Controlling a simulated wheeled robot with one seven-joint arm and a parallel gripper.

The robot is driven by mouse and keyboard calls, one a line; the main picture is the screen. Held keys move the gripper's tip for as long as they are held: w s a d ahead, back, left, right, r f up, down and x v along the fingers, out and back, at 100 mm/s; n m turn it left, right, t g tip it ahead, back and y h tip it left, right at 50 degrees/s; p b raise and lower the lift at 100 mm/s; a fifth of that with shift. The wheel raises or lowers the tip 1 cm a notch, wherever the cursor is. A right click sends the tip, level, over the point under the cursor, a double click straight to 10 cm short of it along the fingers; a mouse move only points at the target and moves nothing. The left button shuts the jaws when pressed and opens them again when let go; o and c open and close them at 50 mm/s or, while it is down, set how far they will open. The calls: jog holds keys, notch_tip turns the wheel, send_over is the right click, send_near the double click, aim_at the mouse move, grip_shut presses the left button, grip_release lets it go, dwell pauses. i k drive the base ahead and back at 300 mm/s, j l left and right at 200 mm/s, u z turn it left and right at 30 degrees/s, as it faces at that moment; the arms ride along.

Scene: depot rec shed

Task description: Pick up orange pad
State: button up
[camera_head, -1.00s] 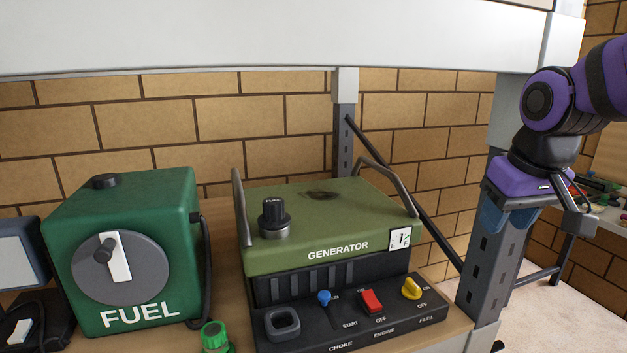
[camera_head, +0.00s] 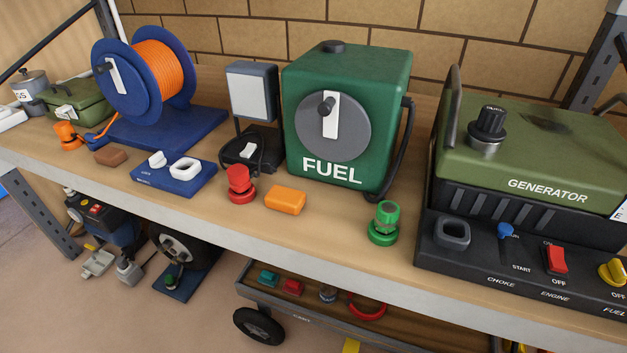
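The orange pad (camera_head: 285,200) is a small rounded orange block lying flat on the wooden workbench (camera_head: 330,232), near its front edge. It sits just right of a red knob-like fitting (camera_head: 240,184) and in front of the green fuel box (camera_head: 345,115). A green fitting (camera_head: 384,224) stands to its right, with a gap between them. Nothing covers the pad. My gripper does not show in the current view.
The generator (camera_head: 540,150) fills the right of the bench. A blue reel with orange cord (camera_head: 160,72), a blue plate (camera_head: 175,178) and a brown block (camera_head: 110,157) are to the left. Below stands a wheeled cart (camera_head: 420,315). Bench space between pad and green fitting is clear.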

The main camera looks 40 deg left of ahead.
aim_at(281, 198)
jog(key=j+u, duration=0.1)
jog(key=u, duration=0.7)
jog(key=j+u, duration=0.15)
jog(key=u, duration=0.65)
